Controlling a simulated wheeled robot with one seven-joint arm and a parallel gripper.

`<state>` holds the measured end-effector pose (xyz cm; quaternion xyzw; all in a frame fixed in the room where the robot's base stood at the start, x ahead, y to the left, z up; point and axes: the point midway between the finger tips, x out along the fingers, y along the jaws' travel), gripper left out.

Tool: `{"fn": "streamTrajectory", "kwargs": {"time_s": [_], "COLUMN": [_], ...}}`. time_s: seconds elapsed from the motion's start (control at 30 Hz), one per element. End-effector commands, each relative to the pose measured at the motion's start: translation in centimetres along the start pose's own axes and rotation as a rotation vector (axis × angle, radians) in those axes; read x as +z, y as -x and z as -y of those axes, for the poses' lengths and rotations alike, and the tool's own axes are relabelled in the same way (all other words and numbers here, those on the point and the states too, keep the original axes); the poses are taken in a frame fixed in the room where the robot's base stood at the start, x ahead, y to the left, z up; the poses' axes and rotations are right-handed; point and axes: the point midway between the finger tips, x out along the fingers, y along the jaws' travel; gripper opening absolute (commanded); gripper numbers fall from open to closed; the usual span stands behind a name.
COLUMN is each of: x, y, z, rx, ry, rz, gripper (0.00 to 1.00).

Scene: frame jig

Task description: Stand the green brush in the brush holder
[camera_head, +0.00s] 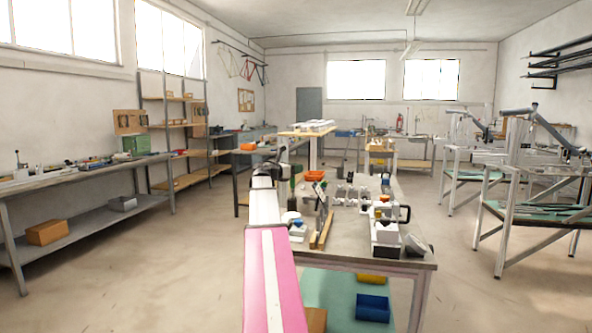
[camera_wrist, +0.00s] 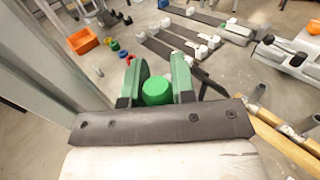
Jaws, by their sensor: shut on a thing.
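The green brush (camera_wrist: 157,92) is between the two green-and-dark fingers of my gripper (camera_wrist: 158,86) in the wrist view. Only its round green end shows, facing the camera; the rest is hidden below. The fingers are shut on it, one on each side. In the head view my arm reaches over the left side of the workbench (camera_head: 345,228), and the brush cannot be made out clearly there. I cannot pick out the brush holder with certainty in either view.
An orange bin (camera_wrist: 82,41) lies at upper left in the wrist view and shows in the head view (camera_head: 314,176). Wooden bars (camera_wrist: 283,140) lie at right. Small coloured parts and white-ended dark strips lie beyond the fingers. A grey metal profile (camera_wrist: 50,60) runs along the left.

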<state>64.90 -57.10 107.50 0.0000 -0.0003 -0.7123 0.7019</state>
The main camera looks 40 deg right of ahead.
Motion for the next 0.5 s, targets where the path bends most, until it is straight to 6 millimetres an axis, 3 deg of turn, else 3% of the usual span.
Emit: {"fn": "streamTrajectory", "kwargs": {"time_s": [0.03,0.1,0.5], "x": [-0.04,-0.03,0.12], "y": [0.01,0.00,0.72], "z": [0.00,0.00,0.04], "rx": [0.000,0.000,0.001], "ry": [0.000,0.000,0.000], "rz": [0.000,0.000,0.000], "gripper": [0.34,0.50,0.50]}}
